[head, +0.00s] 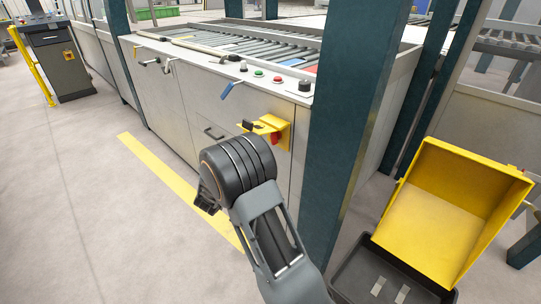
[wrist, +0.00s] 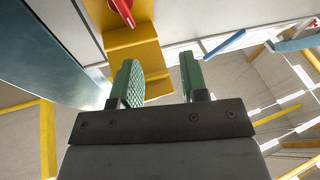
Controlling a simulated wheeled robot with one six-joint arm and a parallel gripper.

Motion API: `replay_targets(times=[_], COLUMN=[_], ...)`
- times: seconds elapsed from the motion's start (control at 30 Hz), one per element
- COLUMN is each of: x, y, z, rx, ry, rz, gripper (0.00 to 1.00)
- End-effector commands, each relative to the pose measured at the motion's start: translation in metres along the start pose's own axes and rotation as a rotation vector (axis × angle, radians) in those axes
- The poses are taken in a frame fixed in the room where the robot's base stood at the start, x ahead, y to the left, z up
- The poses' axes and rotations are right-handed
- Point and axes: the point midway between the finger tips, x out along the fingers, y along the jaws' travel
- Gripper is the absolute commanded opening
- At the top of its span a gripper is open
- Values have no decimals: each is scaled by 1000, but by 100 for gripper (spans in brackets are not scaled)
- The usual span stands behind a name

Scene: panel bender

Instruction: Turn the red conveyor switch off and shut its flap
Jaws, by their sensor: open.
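The yellow switch housing (head: 284,130) is fixed to the grey cabinet front, left of the teal post. The red switch (head: 275,139) shows on it, partly covered; it also shows as a red handle (wrist: 122,10) at the top of the wrist view. Its on or off position cannot be told. A yellow flap (head: 265,122) stands out from the housing, so the switch is uncovered. My gripper (wrist: 158,78) is open with green pads, and yellow metal shows beyond and between its fingers. Contact cannot be told. In the head view my wrist hides most of the gripper.
A teal post (head: 345,110) stands close to the right of the switch. A yellow bin (head: 440,210) stands at right. The floor at left is clear.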

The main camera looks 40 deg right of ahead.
Motion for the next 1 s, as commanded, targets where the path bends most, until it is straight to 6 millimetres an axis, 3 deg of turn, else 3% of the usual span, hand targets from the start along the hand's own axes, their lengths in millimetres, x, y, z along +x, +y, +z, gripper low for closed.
replay_targets(times=[0.03,0.1,0.23,0.37,0.8,1.0], x=[-5,-9,-13,-5,73,100], y=[2,8,16,21,40,45], z=[20,30,39,40,30,26], rx=[-38,-77,-127,-144,-143,-143], ry=[24,54,90,103,105,104], rz=[57,124,202,233,235,233], gripper=[40,40,40,40,40,40])
